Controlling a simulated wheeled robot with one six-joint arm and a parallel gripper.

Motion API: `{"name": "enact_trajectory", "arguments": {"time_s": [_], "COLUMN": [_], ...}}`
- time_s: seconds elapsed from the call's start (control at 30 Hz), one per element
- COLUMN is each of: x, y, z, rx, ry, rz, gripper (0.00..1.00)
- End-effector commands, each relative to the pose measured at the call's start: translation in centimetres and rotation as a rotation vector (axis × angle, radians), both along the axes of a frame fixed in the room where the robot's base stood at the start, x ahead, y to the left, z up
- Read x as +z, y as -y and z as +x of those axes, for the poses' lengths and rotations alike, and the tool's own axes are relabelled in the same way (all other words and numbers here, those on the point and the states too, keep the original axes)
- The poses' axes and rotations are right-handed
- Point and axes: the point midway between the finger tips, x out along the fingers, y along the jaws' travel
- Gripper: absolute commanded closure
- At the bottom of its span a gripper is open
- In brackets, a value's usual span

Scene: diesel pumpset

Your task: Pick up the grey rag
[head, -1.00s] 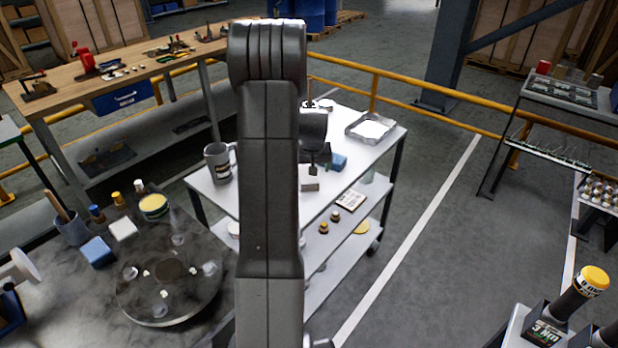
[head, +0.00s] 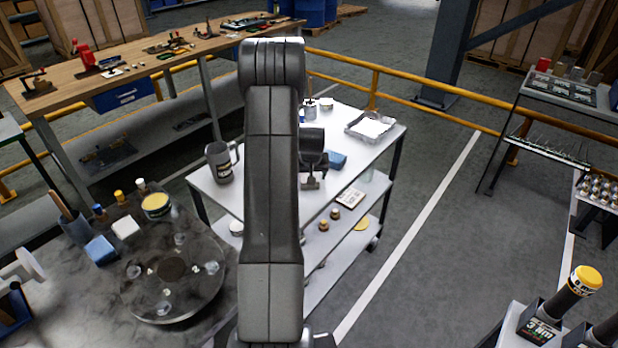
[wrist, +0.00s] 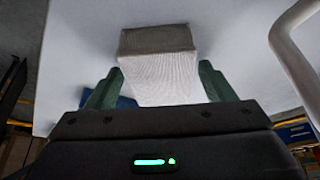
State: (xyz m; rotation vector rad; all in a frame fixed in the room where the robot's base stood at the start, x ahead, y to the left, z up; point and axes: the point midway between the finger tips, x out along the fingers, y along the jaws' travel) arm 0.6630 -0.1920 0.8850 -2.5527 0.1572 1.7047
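The grey rag (wrist: 158,65) is a pale, folded, block-shaped cloth with a fine weave on the white top of the trolley (head: 372,145). In the wrist view it lies between the two green fingers of my gripper (wrist: 160,82). The fingers are apart, one on each side of the rag, with narrow gaps showing; I see no clear grip. In the head view the rag (head: 312,184) is a small pale patch just under my gripper (head: 312,176), partly hidden by it. My arm hides part of the trolley top.
A blue cloth (head: 337,159) lies right beside my gripper. A yellow rail (head: 420,92) runs behind. The trolley's front right top is mostly clear.

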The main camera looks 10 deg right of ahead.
Motion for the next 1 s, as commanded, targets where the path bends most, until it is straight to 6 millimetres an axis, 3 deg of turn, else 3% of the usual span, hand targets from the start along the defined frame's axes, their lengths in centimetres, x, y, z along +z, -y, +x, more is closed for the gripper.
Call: {"name": "enact_trajectory", "arguments": {"time_s": [0.03,0.17,0.27,0.57,1.0], "x": [0.0,0.0,0.0,1.0,8.6], "y": [0.0,0.0,0.0,0.0,0.0], "z": [0.0,0.0,0.0,0.0,0.0], "rx": [0.000,0.000,0.000,0.000,0.001], "ry": [0.000,0.000,0.000,0.002,0.003], "rz": [0.000,0.000,0.000,0.000,-0.001], "gripper": [0.34,0.60,0.66,0.67,0.67]}}
